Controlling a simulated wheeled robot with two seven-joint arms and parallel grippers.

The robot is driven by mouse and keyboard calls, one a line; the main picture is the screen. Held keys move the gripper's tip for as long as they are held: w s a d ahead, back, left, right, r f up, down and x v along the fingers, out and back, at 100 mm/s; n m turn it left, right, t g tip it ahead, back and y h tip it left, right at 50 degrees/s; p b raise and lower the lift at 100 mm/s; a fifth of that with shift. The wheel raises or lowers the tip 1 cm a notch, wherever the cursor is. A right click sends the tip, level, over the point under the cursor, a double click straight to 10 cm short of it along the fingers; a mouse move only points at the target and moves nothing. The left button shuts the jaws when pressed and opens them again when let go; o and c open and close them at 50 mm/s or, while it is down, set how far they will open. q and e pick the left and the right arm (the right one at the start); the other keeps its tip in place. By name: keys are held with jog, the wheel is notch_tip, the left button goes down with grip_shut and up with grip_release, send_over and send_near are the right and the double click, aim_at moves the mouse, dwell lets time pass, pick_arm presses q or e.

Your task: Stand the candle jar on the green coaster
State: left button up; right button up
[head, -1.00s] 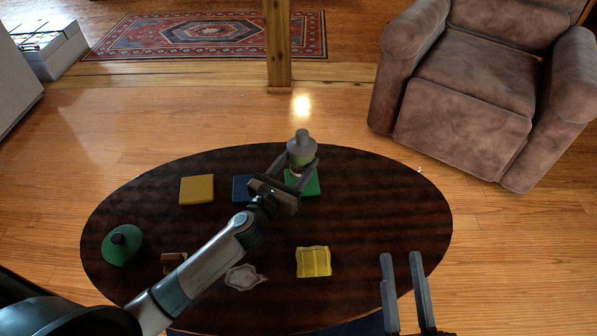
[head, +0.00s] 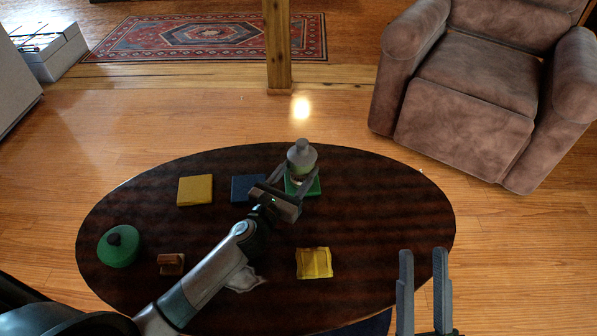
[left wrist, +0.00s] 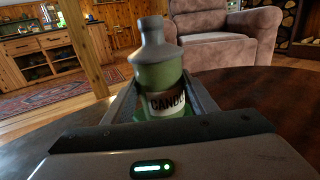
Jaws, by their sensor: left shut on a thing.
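The candle jar (head: 301,158) is green with a grey lid and shoulder, and it stands upright at the green coaster (head: 314,188). It also shows in the left wrist view (left wrist: 158,75), with a pale label on its side. My left gripper (head: 290,184) is shut on the jar, one finger on each side. The jar's base is partly hidden by the gripper, so I cannot tell whether it touches the coaster. My right gripper (head: 424,285) is open and empty, at the table's front right.
The table's right side is clear.

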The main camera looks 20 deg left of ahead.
jog(key=shift+r, duration=0.1)
pick_arm(q)
jog(key=o, duration=0.4)
jog(key=shift+f, duration=0.1)
jog(key=o, duration=0.4)
pick_arm(e)
jog(key=shift+d+r, duration=0.15)
jog(key=shift+r, duration=0.05)
pick_arm(q)
jog(key=shift+r, duration=0.2)
pick_arm(e)
jog(key=shift+w, duration=0.1)
